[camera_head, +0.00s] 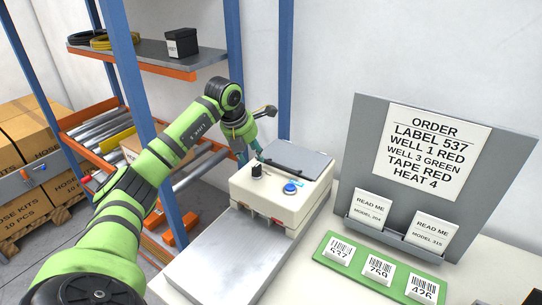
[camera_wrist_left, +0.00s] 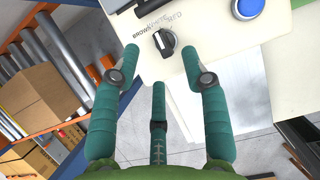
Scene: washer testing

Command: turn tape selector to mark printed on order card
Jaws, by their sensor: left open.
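The order card (camera_head: 433,150) on the grey board reads LABEL 537, WELL 1 RED, WELL 3 GREEN, TAPE RED, HEAT 4. The tape selector (camera_wrist_left: 164,43) is a black knob on the cream machine; in the head view it shows as a small black knob (camera_head: 256,171). The marks BROWN, WHITE and RED are printed around it. Its white line slants up-left, towards the BROWN and WHITE side; its exact mark is hard to tell. My left gripper (camera_wrist_left: 160,52) is open, its two side fingertips on either side of the knob in the picture. Contact is not clear. My right gripper is out of view.
The cream machine (camera_head: 270,207) has a blue button (camera_head: 291,187) right of the knob and a grey lid behind. A green tray (camera_head: 325,254) with label cards lies at front right. A blue-posted rack (camera_head: 126,60) stands behind my left arm.

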